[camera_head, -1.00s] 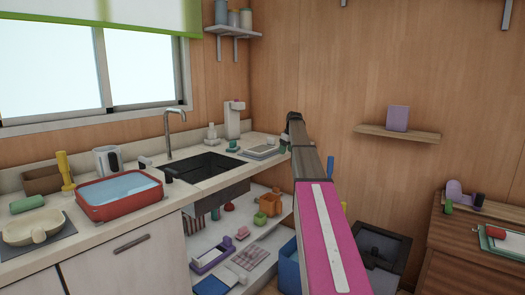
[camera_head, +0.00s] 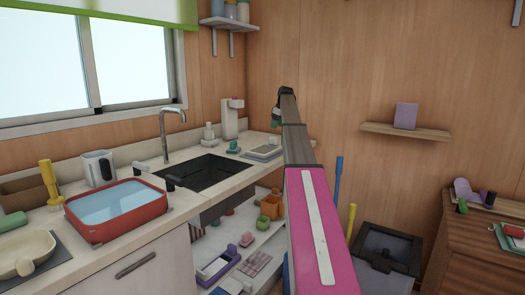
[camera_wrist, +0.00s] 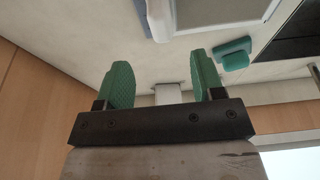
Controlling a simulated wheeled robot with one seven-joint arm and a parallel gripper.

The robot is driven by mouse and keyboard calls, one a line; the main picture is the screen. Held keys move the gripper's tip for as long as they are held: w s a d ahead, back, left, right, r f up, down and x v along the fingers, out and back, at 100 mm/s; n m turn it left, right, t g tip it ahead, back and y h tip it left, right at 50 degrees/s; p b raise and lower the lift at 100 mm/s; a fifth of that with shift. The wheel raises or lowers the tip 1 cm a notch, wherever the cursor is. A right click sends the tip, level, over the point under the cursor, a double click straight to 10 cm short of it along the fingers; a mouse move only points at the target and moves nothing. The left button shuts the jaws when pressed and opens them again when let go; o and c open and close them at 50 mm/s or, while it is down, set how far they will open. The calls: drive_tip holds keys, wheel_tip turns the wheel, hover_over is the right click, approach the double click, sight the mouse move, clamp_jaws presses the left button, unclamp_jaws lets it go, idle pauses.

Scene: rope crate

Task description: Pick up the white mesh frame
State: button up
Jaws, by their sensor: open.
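A pale flat frame (camera_head: 263,152), which looks like the white mesh frame, lies on the counter to the right of the sink. Its mesh is too small to make out. In the wrist view a white-rimmed frame (camera_wrist: 205,24) is cut off by the top edge. My gripper (camera_head: 278,112) is small and partly hidden at the arm's far end, above the counter's back right part. In the wrist view my gripper (camera_wrist: 160,80) has its two green fingers wide apart, with nothing held between them. The frame lies beyond the fingertips, not between them.
A green block (camera_wrist: 233,53) lies beside the frame, towards the sink (camera_head: 208,172). A white dispenser (camera_head: 232,118) stands at the back wall. A red tub (camera_head: 116,211) stands left of the sink. Several small objects fill the low shelf (camera_head: 263,238) below.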

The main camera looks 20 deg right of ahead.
sight(273, 140)
drive_tip(key=x, duration=1)
drive_tip(key=shift+f, duration=0.2)
drive_tip(key=shift+s, duration=0.1)
clamp_jaws()
